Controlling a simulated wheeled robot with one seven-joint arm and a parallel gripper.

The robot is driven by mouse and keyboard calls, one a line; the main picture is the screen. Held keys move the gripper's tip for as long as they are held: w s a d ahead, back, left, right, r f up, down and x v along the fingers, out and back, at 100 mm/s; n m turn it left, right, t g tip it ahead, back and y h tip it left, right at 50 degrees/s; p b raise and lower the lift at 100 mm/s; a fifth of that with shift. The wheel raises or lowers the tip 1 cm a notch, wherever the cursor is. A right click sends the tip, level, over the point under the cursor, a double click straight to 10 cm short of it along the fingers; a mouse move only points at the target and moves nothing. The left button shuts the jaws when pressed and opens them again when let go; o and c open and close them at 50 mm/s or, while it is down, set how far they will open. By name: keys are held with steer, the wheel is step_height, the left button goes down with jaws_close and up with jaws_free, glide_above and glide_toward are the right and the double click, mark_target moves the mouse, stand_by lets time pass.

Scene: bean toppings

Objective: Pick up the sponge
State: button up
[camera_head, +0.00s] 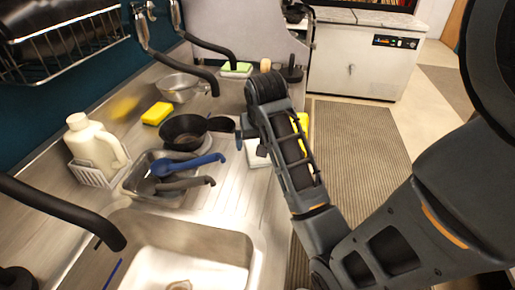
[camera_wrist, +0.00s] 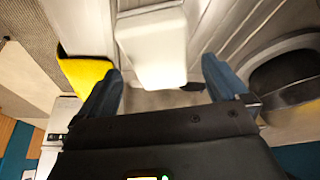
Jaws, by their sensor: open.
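A yellow sponge (camera_head: 157,113) lies on the steel counter left of the black pan in the head view. A green-topped sponge (camera_head: 236,68) lies farther back near the wall. My gripper (camera_wrist: 162,68) is open and empty, with its fingers spread on either side of a white block-like object (camera_wrist: 150,45) in the wrist view. That white object (camera_head: 257,152) shows partly beside my arm in the head view. A yellow object (camera_wrist: 85,75) lies by the left finger; it is mostly hidden behind my arm in the head view (camera_head: 303,121), and I cannot tell what it is.
A black pan (camera_head: 184,131) stands left of my gripper. A steel tray (camera_head: 131,184) holds blue and grey ladles. A white jug (camera_head: 93,140) stands in a rack. A metal bowl (camera_head: 178,88) sits behind. The sink (camera_head: 241,247) is in front, with black faucets overhanging the counter.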

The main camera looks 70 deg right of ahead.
steer(key=shift+x, duration=1.6)
steer(key=shift+f, duration=0.1)
steer(key=c, duration=1.1)
